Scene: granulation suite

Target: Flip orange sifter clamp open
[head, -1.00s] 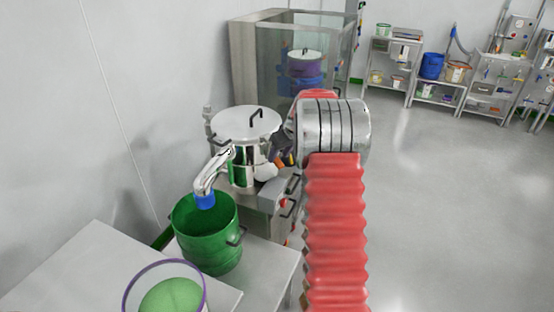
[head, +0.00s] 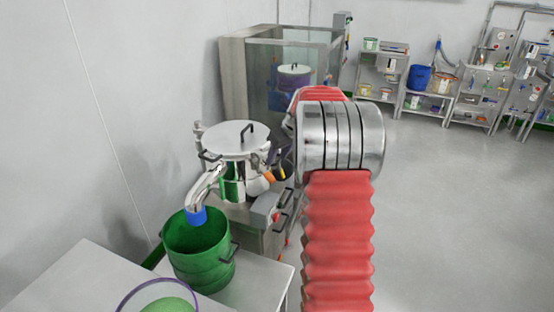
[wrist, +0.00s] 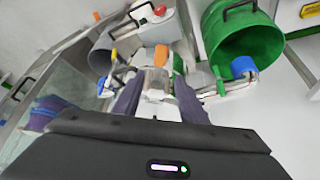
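The steel sifter (head: 237,140) with its round lid stands in the middle left of the head view, on a grey base. An orange clamp lever (wrist: 161,56) shows in the wrist view, just beyond the gap between my fingertips; an orange part also shows on the sifter's right side in the head view (head: 269,174). My gripper (wrist: 158,84) is open, with its two dark purple fingers apart on either side of a pale metal fitting (wrist: 157,85). I cannot tell whether the fingers touch it. In the head view my arm hides most of the gripper.
A green bucket (head: 200,262) stands under the sifter's spout (head: 205,187), on a steel table. A glass-walled cabinet (head: 265,75) is behind the sifter. Shelves (head: 380,75) line the far wall; the floor at right is clear.

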